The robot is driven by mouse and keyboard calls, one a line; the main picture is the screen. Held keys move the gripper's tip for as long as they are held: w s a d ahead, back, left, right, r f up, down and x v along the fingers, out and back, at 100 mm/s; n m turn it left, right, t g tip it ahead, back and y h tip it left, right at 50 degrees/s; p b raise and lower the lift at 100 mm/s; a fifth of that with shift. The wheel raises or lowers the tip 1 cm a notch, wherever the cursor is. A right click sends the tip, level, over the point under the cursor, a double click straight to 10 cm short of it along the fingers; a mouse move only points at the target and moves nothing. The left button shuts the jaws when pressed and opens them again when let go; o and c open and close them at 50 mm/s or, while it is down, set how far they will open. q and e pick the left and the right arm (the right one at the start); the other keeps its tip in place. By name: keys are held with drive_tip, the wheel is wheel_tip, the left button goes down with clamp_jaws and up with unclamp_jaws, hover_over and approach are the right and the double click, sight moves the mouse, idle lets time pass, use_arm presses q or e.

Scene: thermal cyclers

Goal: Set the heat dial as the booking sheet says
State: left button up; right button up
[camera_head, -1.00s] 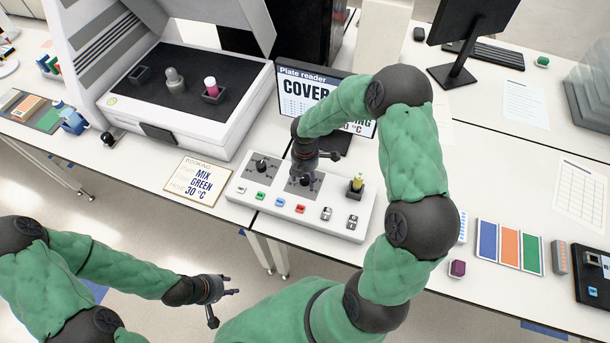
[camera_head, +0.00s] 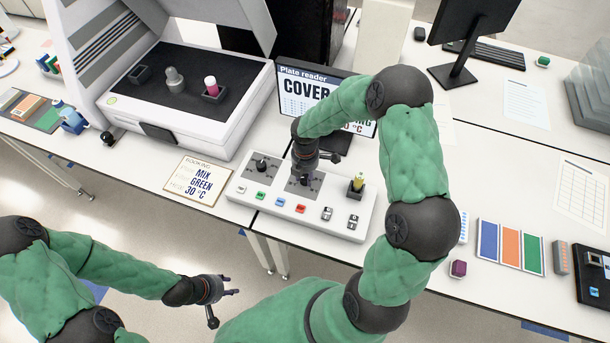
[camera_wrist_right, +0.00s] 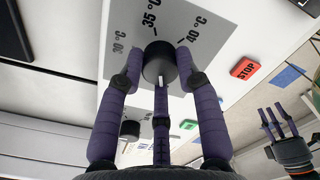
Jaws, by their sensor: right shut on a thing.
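The booking sheet (camera_head: 181,186) lies on the bench left of the white control panel (camera_head: 338,222) and reads "MIX GREEN 30 °C". The heat dial is a black round knob (camera_wrist_right: 157,62) on a grey plate marked 30, 35 and 40 °C. My right gripper (camera_head: 304,178) is over this plate in the head view and hides most of the knob. In the right wrist view its purple fingers (camera_wrist_right: 160,78) are closed around the knob. A white mark shows on the knob's near side; I cannot tell which number it selects. My left gripper (camera_head: 232,290) is open and empty before the bench.
A second knob (camera_head: 262,164) stands on the panel's left plate. Several coloured buttons line the front, including a red STOP button (camera_wrist_right: 244,68). A yellow-green part (camera_head: 357,185) stands at the panel's right. The plate reader screen (camera_head: 300,95) is behind, partly covered by my right arm.

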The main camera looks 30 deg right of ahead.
drive_tip(key=m+b, duration=0.3)
drive_tip(key=m, duration=0.2)
drive_tip(key=shift+f+m, duration=0.1)
drive_tip(key=shift+m, duration=0.3)
drive_tip(key=m+b, duration=0.3)
drive_tip(key=m, duration=0.2)
drive_tip(key=m+b, duration=0.3)
drive_tip(key=m, duration=0.3)
drive_tip(key=shift+m, duration=0.4)
drive_tip(key=m+b, duration=0.2)
drive_tip(key=m, duration=0.3)
drive_tip(key=shift+m, duration=0.3)
drive_tip(key=o, duration=1.1)
drive_tip(key=shift+o, duration=0.2)
